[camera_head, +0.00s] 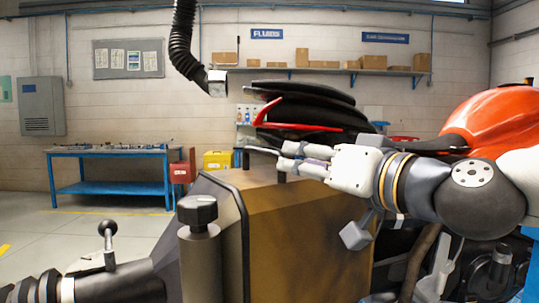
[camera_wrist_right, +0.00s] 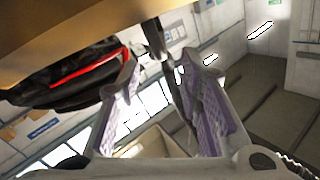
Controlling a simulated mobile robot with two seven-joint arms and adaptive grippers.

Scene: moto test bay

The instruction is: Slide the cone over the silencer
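My right gripper (camera_head: 282,156) reaches in from the right, its fingers pointing left above a large gold-brown body with black edging (camera_head: 305,235). It is open: in the right wrist view its fingers (camera_wrist_right: 163,70) are apart, and a thin dark bar (camera_wrist_right: 157,40) shows between or behind them, with no clear contact. The gold-brown body also fills the top of that view (camera_wrist_right: 75,25); I cannot tell if it is the silencer. At the lower left, a dark flared piece (camera_head: 120,284), probably the cone, joins a ribbed black hose (camera_head: 35,291). My left gripper is not in view.
A grey post with a black knob (camera_head: 198,212) stands just left of the gold-brown body. The motorcycle's seat (camera_head: 305,100) and orange tank (camera_head: 495,115) are behind and right. Another black hose (camera_head: 182,40) hangs above. A blue bench (camera_head: 110,170) stands farther back, with open floor before it.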

